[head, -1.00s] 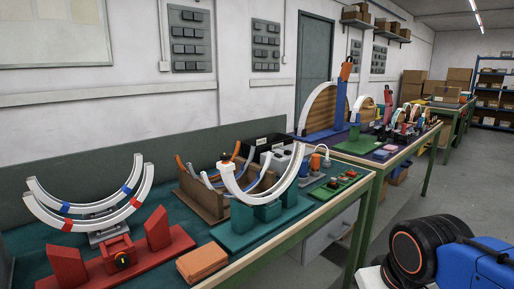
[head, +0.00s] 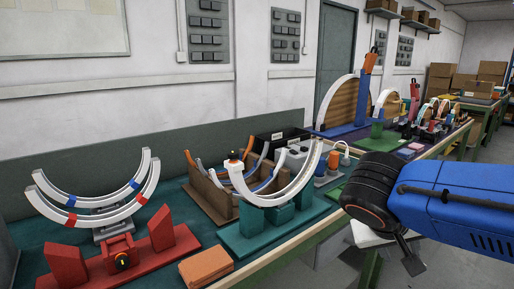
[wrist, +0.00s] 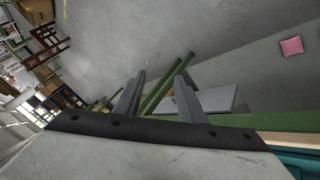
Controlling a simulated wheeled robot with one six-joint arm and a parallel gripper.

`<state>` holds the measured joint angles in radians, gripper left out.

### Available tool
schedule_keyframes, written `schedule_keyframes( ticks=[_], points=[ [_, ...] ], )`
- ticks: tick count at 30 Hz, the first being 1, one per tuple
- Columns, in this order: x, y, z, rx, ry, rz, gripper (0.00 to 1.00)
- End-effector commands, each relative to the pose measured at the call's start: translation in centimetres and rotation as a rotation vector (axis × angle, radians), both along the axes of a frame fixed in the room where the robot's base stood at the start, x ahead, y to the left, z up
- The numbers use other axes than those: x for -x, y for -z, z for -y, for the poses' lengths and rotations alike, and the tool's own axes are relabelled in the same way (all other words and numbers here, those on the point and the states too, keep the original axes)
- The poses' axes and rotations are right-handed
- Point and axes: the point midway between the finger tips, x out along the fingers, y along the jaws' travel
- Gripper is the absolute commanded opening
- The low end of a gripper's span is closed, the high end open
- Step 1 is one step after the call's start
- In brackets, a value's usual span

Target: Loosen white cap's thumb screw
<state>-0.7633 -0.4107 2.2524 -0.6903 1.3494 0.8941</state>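A white arc track (head: 268,198) stands on a teal base (head: 262,238) on the near bench. A small black piece with an orange part (head: 235,158) sits at its left end. I cannot tell which part is the white cap, and its thumb screw is too small to make out. My gripper (wrist: 158,92) is open in the wrist view, with two grey fingers apart and nothing between them. In the head view my blue and black arm is at the right, beyond the bench's front edge and apart from the arc.
A double white arc (head: 95,205) with a red base (head: 92,260) stands at the left. An orange block (head: 206,267) lies by the front edge. A brown wooden holder (head: 212,200) stands behind the white arc. More arcs stand on the farther bench. Grey floor lies under my gripper.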

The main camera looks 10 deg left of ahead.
Motion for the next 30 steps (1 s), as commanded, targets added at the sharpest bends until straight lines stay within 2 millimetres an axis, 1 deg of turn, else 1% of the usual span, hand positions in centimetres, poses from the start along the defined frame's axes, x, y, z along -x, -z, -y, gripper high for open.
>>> schedule_keyframes(
  ticks=[1, 5, 8, 9, 11, 16, 20, 21, 23, 24, 27, 30],
  points=[
    [-0.5, -0.7, -1.5, 0.021, -0.01, 0.029, 0.36],
    [-1.6, -2.6, -4.9, 0.06, -0.016, 0.127, 0.36],
    [-2.2, -4.2, -7.8, 0.082, -0.023, 0.212, 0.36],
    [-2.3, -4.9, -9.0, 0.086, -0.028, 0.249, 0.36],
    [-2.4, -5.9, -11.0, 0.091, -0.034, 0.305, 0.36],
    [-1.8, -8.7, -17.0, 0.079, -0.06, 0.476, 0.36],
    [-0.5, -10.8, -21.9, 0.043, -0.083, 0.613, 0.36],
    [0.1, -11.5, -23.4, 0.027, -0.092, 0.656, 0.36],
    [1.1, -12.5, -25.7, -0.001, -0.104, 0.722, 0.36],
    [1.9, -13.2, -27.2, -0.024, -0.114, 0.765, 0.36],
    [4.1, -14.7, -30.8, -0.084, -0.136, 0.867, 0.36],
    [6.3, -15.9, -33.7, -0.144, -0.155, 0.95, 0.36]
  ],
)
